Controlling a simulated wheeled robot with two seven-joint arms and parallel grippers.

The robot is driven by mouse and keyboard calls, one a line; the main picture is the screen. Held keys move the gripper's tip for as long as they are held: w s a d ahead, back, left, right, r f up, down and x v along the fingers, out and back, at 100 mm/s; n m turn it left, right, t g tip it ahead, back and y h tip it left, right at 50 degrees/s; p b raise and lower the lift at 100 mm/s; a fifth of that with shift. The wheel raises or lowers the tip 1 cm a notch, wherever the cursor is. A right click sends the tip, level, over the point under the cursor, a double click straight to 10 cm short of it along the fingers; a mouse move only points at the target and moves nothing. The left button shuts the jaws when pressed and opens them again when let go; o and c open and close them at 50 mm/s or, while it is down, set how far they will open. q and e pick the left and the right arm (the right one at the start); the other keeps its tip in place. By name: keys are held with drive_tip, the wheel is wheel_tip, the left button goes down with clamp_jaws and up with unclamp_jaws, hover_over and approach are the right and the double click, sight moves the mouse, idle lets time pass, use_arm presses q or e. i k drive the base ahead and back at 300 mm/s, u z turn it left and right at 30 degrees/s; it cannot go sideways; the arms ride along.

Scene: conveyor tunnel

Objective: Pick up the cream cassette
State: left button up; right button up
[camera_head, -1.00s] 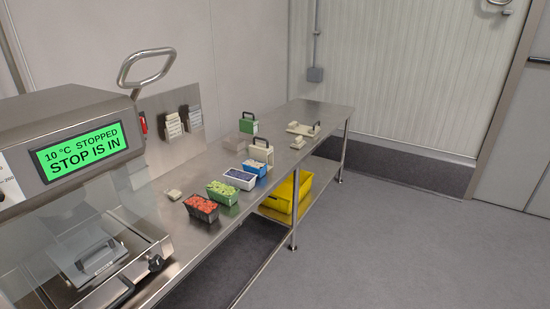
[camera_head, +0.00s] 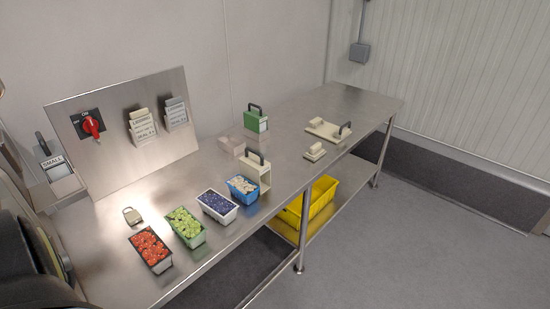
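A cream block with a dark handle (camera_head: 264,178) stands upright on the steel table, behind the blue tub. A second cream piece with a dark handle (camera_head: 322,128) lies flat farther along the table. I cannot tell for sure which of them is the cream cassette. A green block with a dark handle (camera_head: 258,123) stands near the wall. Neither of my grippers is in view, and nothing is seen holding these pieces.
Tubs of red (camera_head: 151,250), green (camera_head: 184,227), dark blue (camera_head: 217,206) and pale (camera_head: 242,188) contents line the table's front edge. A small cream block (camera_head: 315,152) and a pinkish block (camera_head: 231,146) lie nearby. A yellow crate (camera_head: 318,204) sits below. The table's far end is clear.

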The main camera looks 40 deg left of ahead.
sight(253, 167)
drive_tip(key=u, duration=0.75)
drive_tip(key=i, duration=0.95)
drive_tip(key=u, duration=1.2)
drive_tip(key=i, duration=0.2)
drive_tip(key=u, duration=0.2)
